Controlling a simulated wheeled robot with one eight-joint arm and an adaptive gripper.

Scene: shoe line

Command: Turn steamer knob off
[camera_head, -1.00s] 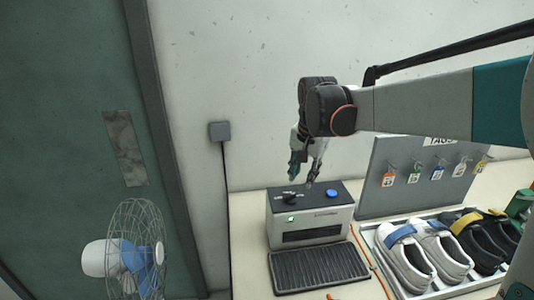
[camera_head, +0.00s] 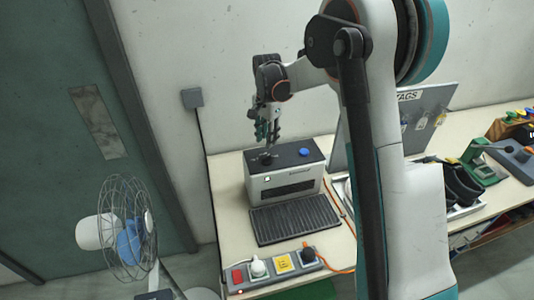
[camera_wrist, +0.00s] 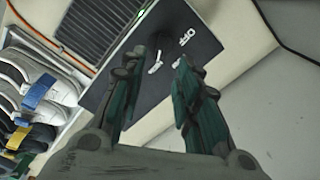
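The steamer (camera_head: 286,187) is a grey box with a dark top, standing on the cream table. Its black knob (camera_head: 267,158) is on the left of the top, beside a blue button (camera_head: 305,152). A small pale light (camera_head: 267,178) shows on its front. In the wrist view the dark top panel (camera_wrist: 208,38) carries white markings, one reading OFF (camera_wrist: 187,36); the knob is dark on dark and its pointing is unclear. My gripper (camera_head: 267,139) points down just above the knob, with its fingers apart and nothing between them. Contact with the knob cannot be told.
A ribbed black mat (camera_head: 294,219) lies before the steamer. A power strip (camera_head: 275,268) with plugs lies at the table's front. A tag board (camera_head: 416,117) and shoes (camera_head: 461,182) are to the right. A caged fan (camera_head: 127,229) stands at the left.

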